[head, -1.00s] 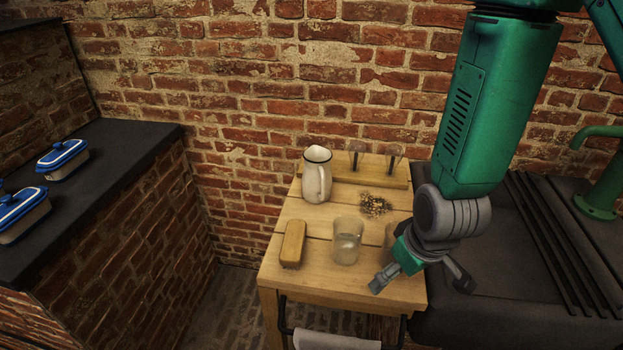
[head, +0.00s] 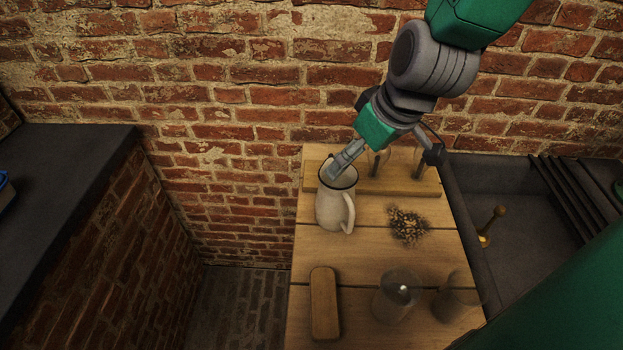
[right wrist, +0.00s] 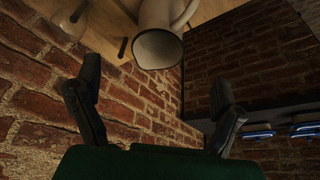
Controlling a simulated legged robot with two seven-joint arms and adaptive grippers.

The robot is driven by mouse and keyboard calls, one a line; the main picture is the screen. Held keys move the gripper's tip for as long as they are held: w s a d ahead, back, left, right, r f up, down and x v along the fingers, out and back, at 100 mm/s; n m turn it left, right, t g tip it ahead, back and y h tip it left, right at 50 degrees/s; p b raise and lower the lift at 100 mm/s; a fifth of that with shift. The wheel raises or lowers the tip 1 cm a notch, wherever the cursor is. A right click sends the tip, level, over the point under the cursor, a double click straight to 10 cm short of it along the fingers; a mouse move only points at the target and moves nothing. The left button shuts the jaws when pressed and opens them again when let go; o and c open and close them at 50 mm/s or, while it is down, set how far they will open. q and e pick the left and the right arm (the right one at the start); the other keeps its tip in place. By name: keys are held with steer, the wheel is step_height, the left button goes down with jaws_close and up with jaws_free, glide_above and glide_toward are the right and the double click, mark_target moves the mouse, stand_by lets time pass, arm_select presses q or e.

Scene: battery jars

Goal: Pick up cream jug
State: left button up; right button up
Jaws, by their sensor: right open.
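The cream jug (head: 328,213), white with a dark rim, stands upright on the wooden table (head: 312,258), its handle on the right. My right gripper (head: 386,164) is open and empty, above and behind the jug's right side in the head view. One finger overlaps the jug's mouth in that picture; I cannot tell whether it touches. In the right wrist view the jug (right wrist: 157,46) shows mouth-on, beyond the gap between the spread fingers of the right gripper (right wrist: 155,75), apart from both. My left gripper is not in view.
A wooden rack (head: 400,188) stands behind the jug. A pile of dark bits (head: 408,227) lies to its right. A wooden block (head: 323,303) and two glass jars (head: 396,298) (head: 457,299) are nearer. A dark counter (head: 60,190) is left; a sink (head: 515,235) is right.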

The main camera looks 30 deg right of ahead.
mark_target(334, 188)
steer(key=f, duration=0.1)
steer(key=d+f, duration=0.1)
steer(key=f, duration=0.1)
steer(key=f+b, duration=0.1)
steer(key=shift+w+d+f, duration=0.15)
steer(key=shift+w+f, duration=0.1)
steer(key=shift+w, duration=0.15)
steer(key=x, duration=0.6)
steer(key=w+x, duration=0.1)
steer(key=x, duration=0.1)
steer(key=shift+a+f+b, duration=0.2)
steer(key=shift+a+b, duration=0.2)
steer(key=shift+a, duration=0.05)
steer(key=shift+d, duration=0.1)
steer(key=shift+s+r, duration=0.1)
steer(key=shift+c, duration=0.4)
steer(key=shift+a, duration=0.55)
steer(key=c, duration=1.4)
steer(key=shift+a, duration=0.1)
steer(key=shift+c, duration=0.3)
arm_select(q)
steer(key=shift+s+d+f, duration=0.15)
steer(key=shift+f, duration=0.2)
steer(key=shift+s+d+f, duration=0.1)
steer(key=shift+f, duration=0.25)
